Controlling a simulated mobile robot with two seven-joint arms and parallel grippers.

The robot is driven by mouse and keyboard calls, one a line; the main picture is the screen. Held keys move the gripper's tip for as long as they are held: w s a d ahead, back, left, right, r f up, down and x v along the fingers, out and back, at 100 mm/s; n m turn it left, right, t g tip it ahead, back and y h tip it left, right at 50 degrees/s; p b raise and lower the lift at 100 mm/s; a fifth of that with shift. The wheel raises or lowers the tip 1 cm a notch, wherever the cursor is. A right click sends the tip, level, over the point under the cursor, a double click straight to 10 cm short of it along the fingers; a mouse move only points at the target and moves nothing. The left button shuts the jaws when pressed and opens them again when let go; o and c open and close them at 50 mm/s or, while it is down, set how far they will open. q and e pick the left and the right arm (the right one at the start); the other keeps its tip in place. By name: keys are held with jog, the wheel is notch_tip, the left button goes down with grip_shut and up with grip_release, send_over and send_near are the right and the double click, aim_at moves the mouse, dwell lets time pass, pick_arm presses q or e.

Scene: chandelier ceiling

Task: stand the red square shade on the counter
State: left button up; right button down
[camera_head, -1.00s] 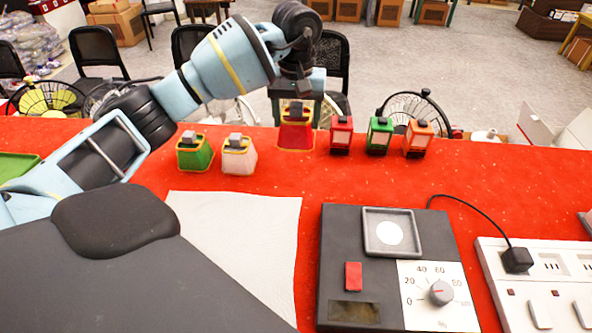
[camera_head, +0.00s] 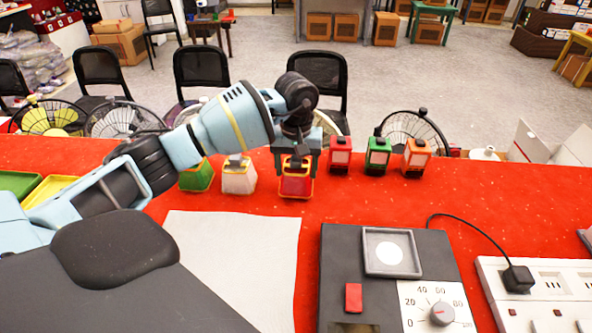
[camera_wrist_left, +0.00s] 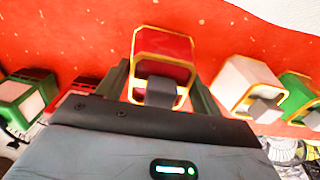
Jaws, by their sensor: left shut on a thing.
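The red square shade (camera_head: 296,184) has yellow edges and a grey knob on top. My left gripper (camera_head: 296,166) is shut on it from above, with a finger on either side. The shade looks upright, at or just above the red counter (camera_head: 400,198); I cannot tell if its base touches. In the left wrist view the shade (camera_wrist_left: 165,45) sits between the fingers of the gripper (camera_wrist_left: 162,88), its knob toward the palm. My right gripper is out of view.
A white shade (camera_head: 238,179) and a green shade (camera_head: 197,177) stand to the left. Red (camera_head: 340,157), green (camera_head: 378,157) and orange (camera_head: 416,159) lanterns stand right of it. A grey mat (camera_head: 235,255) and dark meter box (camera_head: 345,260) lie nearer me.

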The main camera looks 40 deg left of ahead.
pick_arm(q)
jog(key=shift+f, duration=0.65)
jog(key=shift+f, duration=0.1)
jog(key=o, duration=1)
jog(key=shift+o, duration=0.2)
notch_tip(320, 180, up, 12)
jog(key=shift+r, duration=0.1)
